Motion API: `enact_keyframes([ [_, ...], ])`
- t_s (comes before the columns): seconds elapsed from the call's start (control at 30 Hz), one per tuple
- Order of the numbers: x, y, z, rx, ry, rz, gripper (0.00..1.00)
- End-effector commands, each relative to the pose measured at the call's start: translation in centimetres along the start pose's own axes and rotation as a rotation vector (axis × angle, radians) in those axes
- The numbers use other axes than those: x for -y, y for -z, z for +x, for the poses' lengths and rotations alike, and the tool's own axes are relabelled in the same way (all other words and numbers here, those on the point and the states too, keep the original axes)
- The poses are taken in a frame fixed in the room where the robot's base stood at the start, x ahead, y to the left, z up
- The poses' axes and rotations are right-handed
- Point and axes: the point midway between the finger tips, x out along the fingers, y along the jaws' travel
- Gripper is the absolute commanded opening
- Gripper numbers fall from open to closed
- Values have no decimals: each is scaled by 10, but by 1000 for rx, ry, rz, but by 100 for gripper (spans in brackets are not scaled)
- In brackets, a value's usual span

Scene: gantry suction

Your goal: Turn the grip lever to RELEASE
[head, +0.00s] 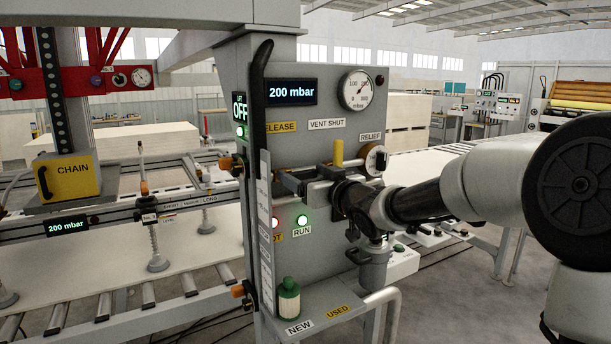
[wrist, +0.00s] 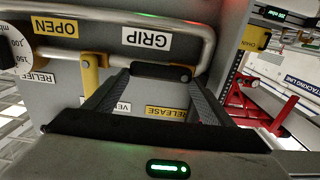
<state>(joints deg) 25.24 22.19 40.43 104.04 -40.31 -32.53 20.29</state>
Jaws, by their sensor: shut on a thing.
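In the head view my gripper (head: 281,181) is at the front of the grey control panel (head: 325,100), below the RELEASE label (head: 280,127). The lever is mostly hidden there.
A yellow handle (head: 338,153) and a RELIEF knob (head: 376,160) are close to my gripper's right. A long black handle (head: 260,85) stands at the panel's left edge. A green bottle (head: 289,298) stands on the shelf below. The display (head: 291,92) reads 200 mbar.

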Motion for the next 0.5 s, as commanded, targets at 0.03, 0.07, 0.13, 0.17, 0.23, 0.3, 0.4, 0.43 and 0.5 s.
enact_keyframes([
  [0.03, 0, 0, 0, 0, 0, -6, 36],
  [0.07, 0, 0, 0, 0, 0, -11, 36],
  [0.13, 1, 0, 0, 0, 0, -28, 36],
  [0.17, 1, 0, 0, 0, 0, -38, 36],
  [0.23, 2, 1, 0, 0, 1, -67, 36],
  [0.3, 2, 2, 0, 0, 1, -108, 36],
  [0.4, 4, 4, 0, -1, 1, -177, 36],
  [0.43, 4, 5, 0, -1, 1, -201, 36],
  [0.5, 5, 6, 0, -1, 1, -263, 36],
])
